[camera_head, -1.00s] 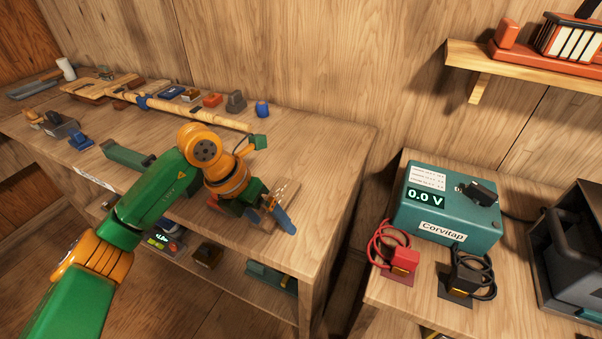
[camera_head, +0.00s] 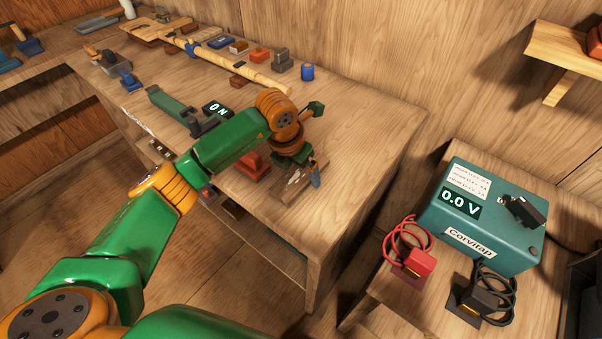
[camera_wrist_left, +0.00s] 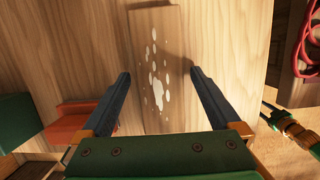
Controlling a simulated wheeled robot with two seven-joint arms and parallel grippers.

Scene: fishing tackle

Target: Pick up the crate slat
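The crate slat is a flat brown wooden board with white spots; it lies on the workbench (camera_head: 345,160). In the left wrist view the crate slat (camera_wrist_left: 155,30) runs away from me between the fingers. My left gripper (camera_wrist_left: 160,75) is open, one dark blue finger on each side of the board with a gap to each; I cannot tell how high the fingertips are above the bench. In the head view the left gripper (camera_head: 303,178) partly hides the crate slat (camera_head: 293,190).
A red-orange block (camera_head: 253,165) lies just left of the slat. A green device with a display (camera_head: 217,109) and a long wooden rod (camera_head: 235,68) lie farther back. A teal meter (camera_head: 482,215) with red (camera_head: 413,262) and black leads stands on the right-hand table.

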